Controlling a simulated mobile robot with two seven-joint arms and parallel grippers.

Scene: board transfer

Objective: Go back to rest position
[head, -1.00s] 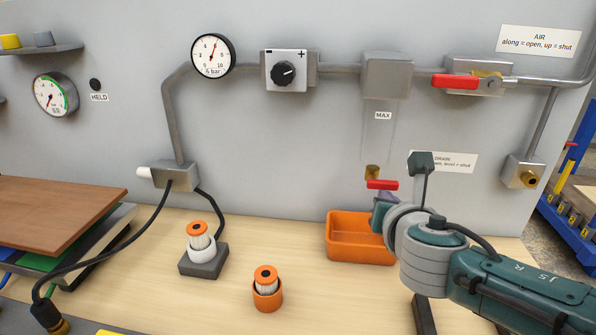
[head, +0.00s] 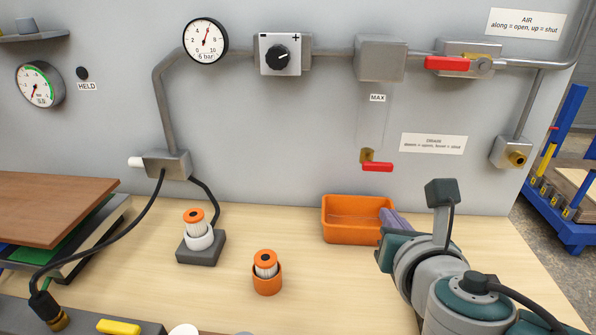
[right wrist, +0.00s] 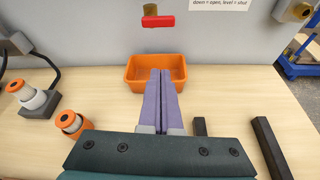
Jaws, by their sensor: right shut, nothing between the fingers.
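My right gripper (head: 388,218) has its purple fingers just at the right side of the orange tray (head: 352,236) in the head view. In the right wrist view the right gripper (right wrist: 162,74) is shut, its fingers together and empty, pointing toward the orange tray (right wrist: 137,78). Whether the fingertips touch the tray I cannot tell. My left gripper is not in view.
The drain valve's red handle (head: 377,167) is level above the tray. Brown boards (head: 50,207) lie at the left.

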